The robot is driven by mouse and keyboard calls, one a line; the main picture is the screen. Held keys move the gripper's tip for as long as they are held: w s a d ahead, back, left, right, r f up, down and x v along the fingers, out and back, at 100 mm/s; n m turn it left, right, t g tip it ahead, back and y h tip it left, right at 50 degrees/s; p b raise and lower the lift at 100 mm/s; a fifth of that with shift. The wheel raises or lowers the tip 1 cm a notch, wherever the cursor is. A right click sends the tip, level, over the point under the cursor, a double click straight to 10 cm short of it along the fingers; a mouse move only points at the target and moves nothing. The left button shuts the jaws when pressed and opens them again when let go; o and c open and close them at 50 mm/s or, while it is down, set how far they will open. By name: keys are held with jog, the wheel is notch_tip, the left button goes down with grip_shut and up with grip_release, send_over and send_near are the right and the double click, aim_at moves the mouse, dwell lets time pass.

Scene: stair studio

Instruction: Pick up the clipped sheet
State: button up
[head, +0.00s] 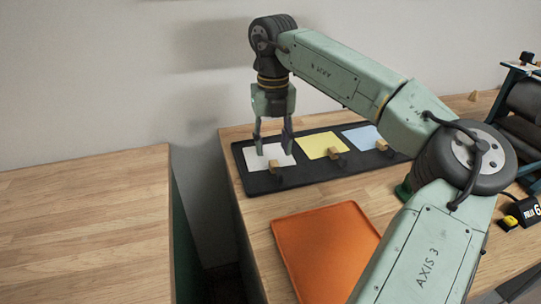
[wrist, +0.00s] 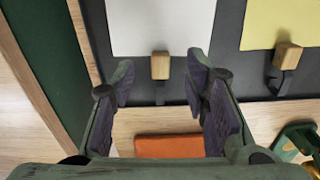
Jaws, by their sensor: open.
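A white sheet (head: 258,178), a yellow sheet (head: 321,145) and a blue sheet (head: 362,136) lie in a row on a black board (head: 310,176). Each has a small wooden block with a dark clip part at its near edge. My gripper (head: 273,150) is open and empty, pointing down over the white sheet. In the wrist view, the white sheet (wrist: 160,25) and its wooden block (wrist: 160,66) show between and beyond the fingers (wrist: 160,88). The yellow sheet's wooden block (wrist: 288,56) is to the right. I cannot tell the fingers' exact height above the board.
A gap separates this bench from an empty wooden table (head: 85,215) at left. A dark rolled device (head: 522,110) and a yellow button (head: 510,221) stand at right. My arm covers part of the bench.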

aim_at(273, 157)
notch_tip(273, 157, down, 4)
jog(key=shift+f+p, duration=0.15)
jog(key=shift+p, duration=0.35)
jog(key=shift+c, duration=0.3)
jog(key=c, duration=0.8)
